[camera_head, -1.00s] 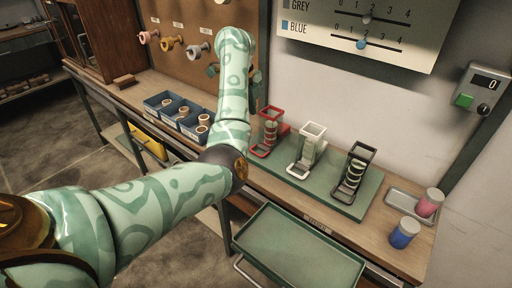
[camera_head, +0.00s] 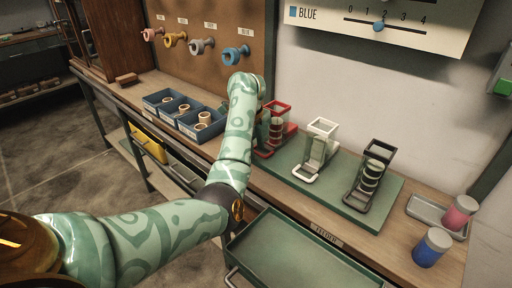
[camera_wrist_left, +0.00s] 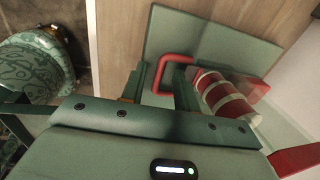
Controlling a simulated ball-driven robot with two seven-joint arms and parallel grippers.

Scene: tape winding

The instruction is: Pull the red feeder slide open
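The red feeder (camera_head: 289,130) stands at the left end of the green base plate, with a stack of red and cream rolls (camera_head: 276,131) in it. Its red slide loop (camera_head: 264,153) is low at its front. My left gripper (camera_head: 262,128) is beside the feeder, partly hidden by my arm. In the left wrist view, my left gripper (camera_wrist_left: 158,88) has its two fingers apart. My right gripper is out of view.
A white feeder (camera_head: 318,150) and a black feeder (camera_head: 372,178) stand to the right on the green plate (camera_head: 340,192). An open green drawer (camera_head: 290,255) juts out in front. Blue bins (camera_head: 188,125) stand left of my arm. Red and blue jars are at the right.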

